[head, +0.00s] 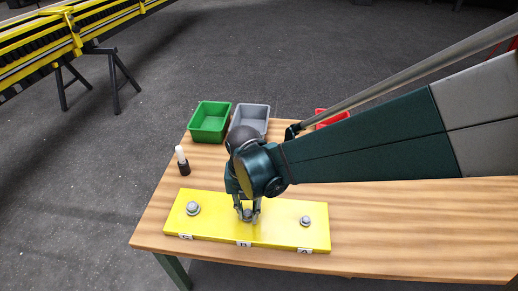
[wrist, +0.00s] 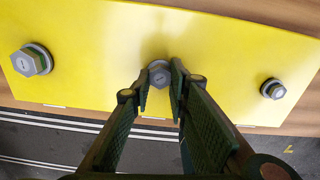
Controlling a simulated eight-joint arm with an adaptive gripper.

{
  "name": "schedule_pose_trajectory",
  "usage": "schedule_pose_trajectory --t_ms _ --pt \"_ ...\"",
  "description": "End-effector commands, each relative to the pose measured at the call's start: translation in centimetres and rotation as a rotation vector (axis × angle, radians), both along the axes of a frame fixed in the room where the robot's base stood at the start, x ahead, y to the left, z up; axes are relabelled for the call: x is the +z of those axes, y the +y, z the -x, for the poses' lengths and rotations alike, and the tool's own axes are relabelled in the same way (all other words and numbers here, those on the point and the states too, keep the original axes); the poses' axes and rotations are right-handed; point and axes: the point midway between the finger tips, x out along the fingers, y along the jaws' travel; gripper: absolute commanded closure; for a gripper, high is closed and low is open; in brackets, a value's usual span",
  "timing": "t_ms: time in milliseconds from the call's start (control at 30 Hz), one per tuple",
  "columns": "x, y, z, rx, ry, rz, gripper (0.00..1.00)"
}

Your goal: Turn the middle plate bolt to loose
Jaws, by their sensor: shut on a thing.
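The yellow plate (head: 278,232) lies flat on the wooden table and carries three bolts with hex heads and washers. The middle bolt (wrist: 159,75) stands above label B (head: 244,243). My gripper (head: 247,211) points down at it, and its two fingers are closed on either side of the bolt head. In the wrist view, my gripper (wrist: 160,82) has a fingertip against each side of the head. The fingers partly hide the bolt in the head view. How far the bolt is turned cannot be told.
The left bolt (head: 193,208) is near label C and the right bolt (head: 305,221) near label A. A green bin (head: 210,119), a grey bin (head: 250,115) and a partly hidden red bin (head: 326,112) stand behind. A black-and-white bottle (head: 182,162) stands left.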

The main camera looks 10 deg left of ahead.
Motion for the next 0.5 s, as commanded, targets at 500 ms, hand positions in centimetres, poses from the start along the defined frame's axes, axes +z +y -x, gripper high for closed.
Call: schedule_pose_trajectory --t_ms 500 --pt "-0.19 -0.18 0.19 0.335 0.001 0.003 0.94"
